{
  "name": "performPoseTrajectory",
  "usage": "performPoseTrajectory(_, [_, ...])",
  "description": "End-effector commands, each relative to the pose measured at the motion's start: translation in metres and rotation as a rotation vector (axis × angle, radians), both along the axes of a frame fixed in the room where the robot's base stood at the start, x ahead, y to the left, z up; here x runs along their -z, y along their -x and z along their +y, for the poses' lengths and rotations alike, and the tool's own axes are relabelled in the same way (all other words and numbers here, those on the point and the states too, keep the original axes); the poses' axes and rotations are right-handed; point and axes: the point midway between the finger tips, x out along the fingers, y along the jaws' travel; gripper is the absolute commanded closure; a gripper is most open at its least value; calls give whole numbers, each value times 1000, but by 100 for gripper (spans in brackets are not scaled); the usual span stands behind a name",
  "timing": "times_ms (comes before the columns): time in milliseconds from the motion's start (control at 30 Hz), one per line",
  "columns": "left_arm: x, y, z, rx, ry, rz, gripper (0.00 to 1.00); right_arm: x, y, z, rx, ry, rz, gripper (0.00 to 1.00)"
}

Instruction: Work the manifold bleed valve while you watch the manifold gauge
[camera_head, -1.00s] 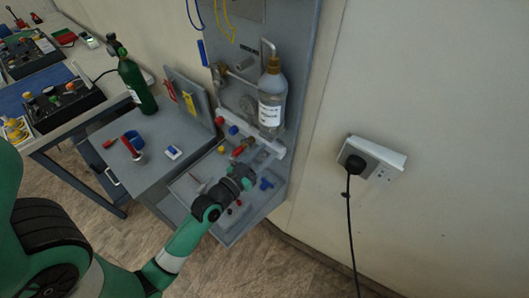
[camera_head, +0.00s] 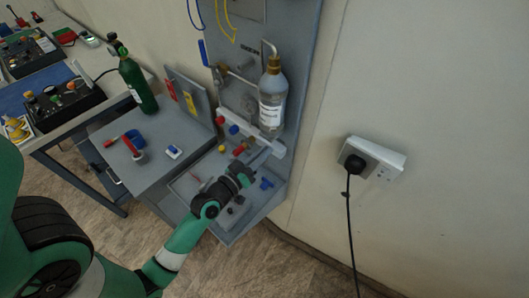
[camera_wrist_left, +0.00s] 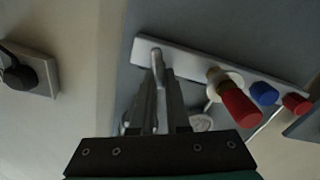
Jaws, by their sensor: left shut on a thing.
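The white manifold bar (camera_head: 236,128) is on the grey wall panel, with red and blue knobs along it. In the left wrist view the bar (camera_wrist_left: 192,60) carries a small grey metal lever (camera_wrist_left: 156,58), which I take to be the bleed valve. My left gripper (camera_head: 262,160) reaches up to the bar's right end; in the left wrist view its fingers (camera_wrist_left: 158,88) are shut on the lever. A round dial (camera_wrist_left: 201,123), probably the manifold gauge, is partly behind the fingers; its reading cannot be made out. My right gripper is not in view.
A clear bottle (camera_head: 272,100) hangs just above the bar, close to my gripper. A grey tray (camera_head: 215,220) with small parts lies below. A wall socket (camera_head: 377,158) with a black plug is at the right.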

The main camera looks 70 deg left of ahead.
Motion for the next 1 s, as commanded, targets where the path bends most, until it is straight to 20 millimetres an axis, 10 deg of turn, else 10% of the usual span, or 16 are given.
performPoseTrajectory(267, [0,0,1,-1,30,-17,100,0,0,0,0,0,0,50])
performPoseTrajectory(467, [0,0,1,1,28,-16,56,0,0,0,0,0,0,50])
performPoseTrajectory(1000, [5,36,-17,-2,30,-12,56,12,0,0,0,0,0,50])
